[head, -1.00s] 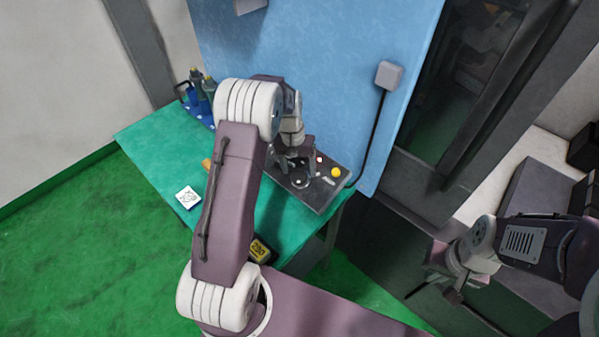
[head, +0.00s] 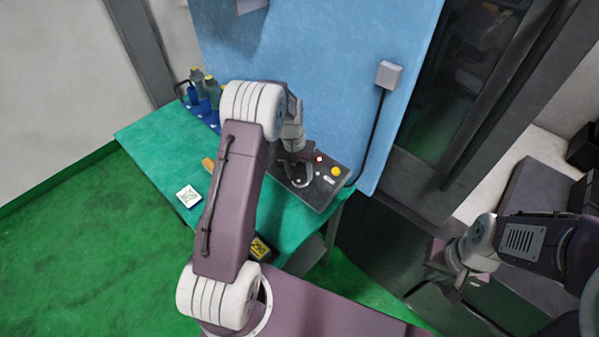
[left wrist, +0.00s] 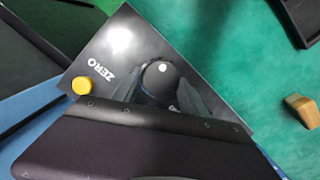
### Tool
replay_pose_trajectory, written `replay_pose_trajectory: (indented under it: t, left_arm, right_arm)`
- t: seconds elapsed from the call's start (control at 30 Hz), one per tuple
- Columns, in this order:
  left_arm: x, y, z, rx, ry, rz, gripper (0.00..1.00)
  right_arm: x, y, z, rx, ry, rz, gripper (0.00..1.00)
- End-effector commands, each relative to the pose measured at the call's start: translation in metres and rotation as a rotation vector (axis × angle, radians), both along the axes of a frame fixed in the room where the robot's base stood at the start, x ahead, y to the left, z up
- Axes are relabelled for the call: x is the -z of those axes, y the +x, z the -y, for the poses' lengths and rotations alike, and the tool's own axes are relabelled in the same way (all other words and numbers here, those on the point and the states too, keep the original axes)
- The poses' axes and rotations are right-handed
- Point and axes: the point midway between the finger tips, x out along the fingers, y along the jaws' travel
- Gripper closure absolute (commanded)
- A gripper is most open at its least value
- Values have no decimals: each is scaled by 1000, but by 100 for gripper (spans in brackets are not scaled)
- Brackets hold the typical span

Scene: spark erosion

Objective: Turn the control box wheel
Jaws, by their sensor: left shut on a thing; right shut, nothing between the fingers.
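The dark control box (head: 318,198) lies on the green table, with a yellow button, a red light and a white label. In the left wrist view its panel (left wrist: 118,48) reads ZERO. Its black wheel (left wrist: 160,78) has a white dot. My left gripper (left wrist: 158,90) has its fingers on both sides of the wheel and is shut on it. In the head view the left gripper (head: 294,174) is over the box, and my wrist partly hides the wheel. My right gripper (head: 446,275) is shut and empty, away from the table at the right.
The green table (head: 158,142) holds blue-based bottles (head: 205,95) at the back left, a white card (head: 188,196), an orange-brown block (head: 208,164) and a yellow display (head: 260,248). A blue panel (head: 320,60) stands behind. A black cable runs down to the table's right end.

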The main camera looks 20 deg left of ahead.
Motion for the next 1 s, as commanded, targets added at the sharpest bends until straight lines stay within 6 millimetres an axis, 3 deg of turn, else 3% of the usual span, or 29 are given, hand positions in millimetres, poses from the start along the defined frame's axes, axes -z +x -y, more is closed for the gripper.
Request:
replay_pose_trajectory:
  t: [0.37, 1.0]
  left_arm:
    - [2, -3, 2, 152, 57, 12, 91]
    - [5, -6, 7, 692, 262, 81, 91]
  right_arm:
    - [1, 0, 0, 0, 0, 0, 100]
    - [10, 0, 0, 0, 0, 0, 100]
